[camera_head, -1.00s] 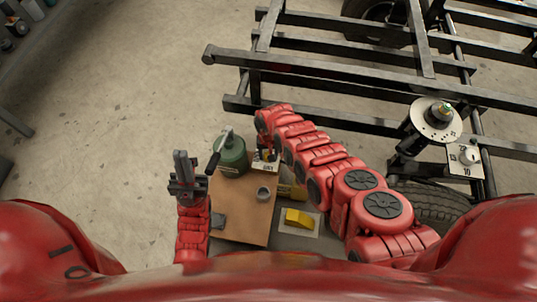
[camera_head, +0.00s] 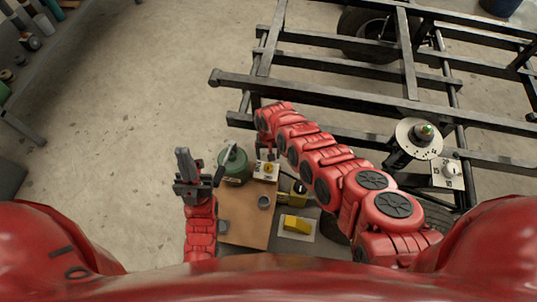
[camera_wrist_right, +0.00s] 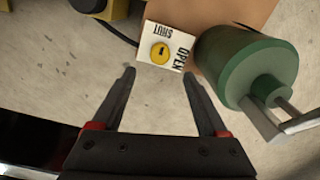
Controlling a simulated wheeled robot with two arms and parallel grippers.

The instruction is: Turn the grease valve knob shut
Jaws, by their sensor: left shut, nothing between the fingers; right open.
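The grease valve knob (camera_wrist_right: 160,52) is a round yellow knob with a dark mark, on a white plate (camera_wrist_right: 148,32) lettered OPEN and SHUT. In the head view the yellow knob (camera_head: 267,169) sits at the bench's far right corner, beside a green canister (camera_head: 235,168). My right gripper (camera_wrist_right: 158,74) is open, its two fingers apart with nothing between them; the knob lies just beyond the tips, roughly centred. I cannot tell the exact height gap. My left gripper (camera_head: 184,152) is shut and empty, left of the canister.
The canister (camera_wrist_right: 250,65) stands close right of the plate, with its handle near my right finger. A wooden board (camera_head: 245,225), a grey cup (camera_head: 264,202) and a yellow block (camera_head: 297,224) are on the bench. A black frame (camera_head: 330,90) stands beyond.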

